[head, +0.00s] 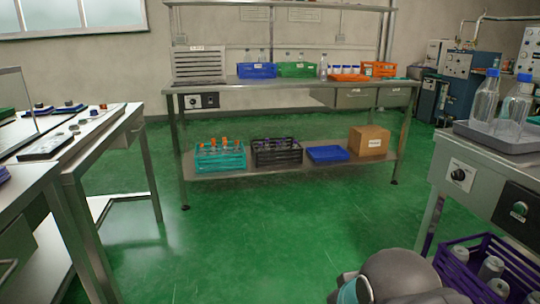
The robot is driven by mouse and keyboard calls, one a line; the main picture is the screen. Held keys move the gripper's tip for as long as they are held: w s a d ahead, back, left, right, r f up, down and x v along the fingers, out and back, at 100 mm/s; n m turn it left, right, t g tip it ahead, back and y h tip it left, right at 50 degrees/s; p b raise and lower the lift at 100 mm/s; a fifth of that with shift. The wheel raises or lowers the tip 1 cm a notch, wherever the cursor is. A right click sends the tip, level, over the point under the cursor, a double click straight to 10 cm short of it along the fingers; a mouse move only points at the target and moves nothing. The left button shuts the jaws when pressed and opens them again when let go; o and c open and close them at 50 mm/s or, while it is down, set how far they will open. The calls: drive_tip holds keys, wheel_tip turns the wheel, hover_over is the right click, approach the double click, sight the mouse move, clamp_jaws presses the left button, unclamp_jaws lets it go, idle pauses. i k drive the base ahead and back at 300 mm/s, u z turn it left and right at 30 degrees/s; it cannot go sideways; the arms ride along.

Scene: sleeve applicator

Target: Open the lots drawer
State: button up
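Two closed grey drawer fronts hang under the right part of the steel bench top across the room: a left one (355,98) and a right one (394,97). Another grey front with a bar handle (8,270) shows at the lower left edge, on the near left table. I cannot read a lots label on any of them. Part of my arm shows at the bottom right, but my gripper is out of view.
Green floor is clear between the left table (78,160) and the right bench (470,180). Purple crate (460,250) with cans sits low at right, near my arm. Bottles stand on a grey tray (500,140). Crates and a cardboard box (369,141) fill the far bench's lower shelf.

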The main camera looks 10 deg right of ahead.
sight(345, 92)
drive_tip(key=z, duration=0.35)
drive_tip(key=i, duration=2.85)
drive_tip(key=z, duration=0.05)
